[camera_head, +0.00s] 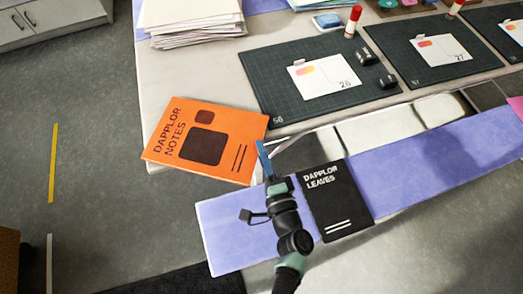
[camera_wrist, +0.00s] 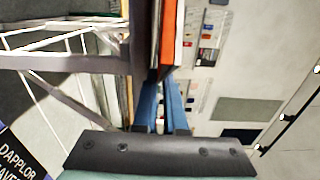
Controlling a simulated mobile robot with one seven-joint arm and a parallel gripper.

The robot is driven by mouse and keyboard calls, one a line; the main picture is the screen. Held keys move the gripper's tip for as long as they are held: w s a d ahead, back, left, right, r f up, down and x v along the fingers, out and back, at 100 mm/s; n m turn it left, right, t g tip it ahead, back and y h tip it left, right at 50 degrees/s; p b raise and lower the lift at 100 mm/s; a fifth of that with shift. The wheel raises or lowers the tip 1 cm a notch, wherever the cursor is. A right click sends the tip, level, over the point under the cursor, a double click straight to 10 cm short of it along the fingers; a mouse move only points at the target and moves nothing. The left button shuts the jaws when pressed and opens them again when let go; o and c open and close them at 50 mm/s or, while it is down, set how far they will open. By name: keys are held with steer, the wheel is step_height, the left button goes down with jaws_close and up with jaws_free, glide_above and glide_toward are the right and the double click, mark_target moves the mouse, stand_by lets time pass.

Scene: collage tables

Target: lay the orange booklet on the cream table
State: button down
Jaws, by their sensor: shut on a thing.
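The orange booklet (camera_head: 222,115), marked "Dapplor Notes", lies flat over the front left corner of the cream table (camera_head: 200,75), its near edge reaching past the table's front edge. My gripper (camera_head: 263,160) is at the booklet's right edge and is shut on it. In the wrist view the blue fingers (camera_wrist: 162,105) close on the booklet, seen edge-on as an orange strip (camera_wrist: 168,35) right beside the table's edge. I cannot tell whether the booklet touches the tabletop or hovers just above it.
A dark cutting mat (camera_head: 270,75) with a card (camera_head: 322,80) lies right of the booklet. A paper stack (camera_head: 190,25) stands behind. A black booklet (camera_head: 335,200) lies on the lilac surface (camera_head: 230,235) in front. Bare tabletop shows between the stack and the orange booklet.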

steer(key=shift+f+b, duration=0.3)
steer(key=shift+b, duration=0.2)
steer(key=c, duration=1)
jaws_free()
steer(key=shift+r, duration=0.1)
